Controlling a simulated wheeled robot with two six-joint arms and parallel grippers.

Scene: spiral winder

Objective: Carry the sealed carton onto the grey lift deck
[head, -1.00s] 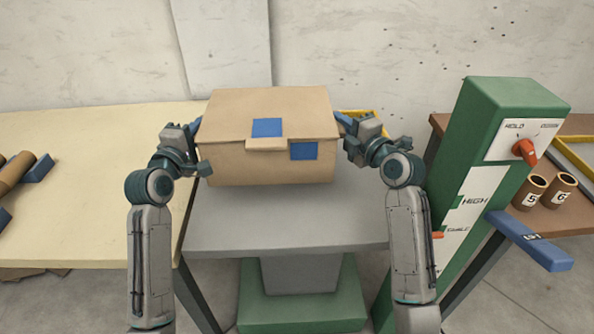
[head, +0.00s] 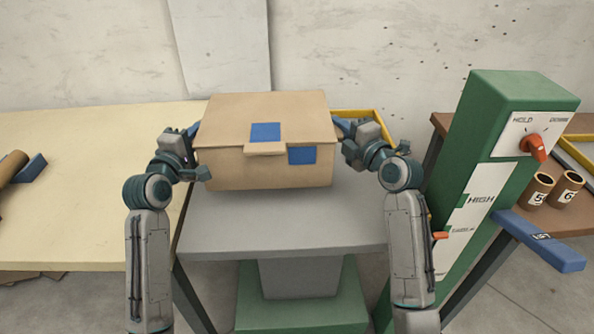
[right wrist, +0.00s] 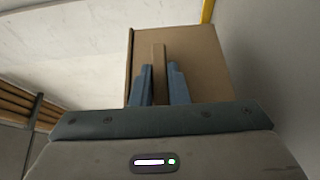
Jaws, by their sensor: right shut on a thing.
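The sealed carton (head: 225,168) is a brown box with blue patches on its lid and front. It is level above the grey lift deck (head: 285,225), over its rear part; I cannot tell whether its base touches the deck. My right gripper (head: 347,127) is at the carton's right side. In the right wrist view its two blue fingers (right wrist: 160,82) are shut on an upright brown tab (right wrist: 159,60) on the carton's side wall. My left gripper (head: 194,131) is at the carton's left side. Its fingertips are mostly hidden, so its grip does not show clearly.
A green column (head: 470,190) with a red-orange knob (head: 535,148) and a blue lever (head: 540,240) stands right of the deck. A cream table (head: 80,190) with brown tubes (head: 12,167) is at the left. Tubes 5 and 6 (head: 553,188) stand at the right. The deck's front is clear.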

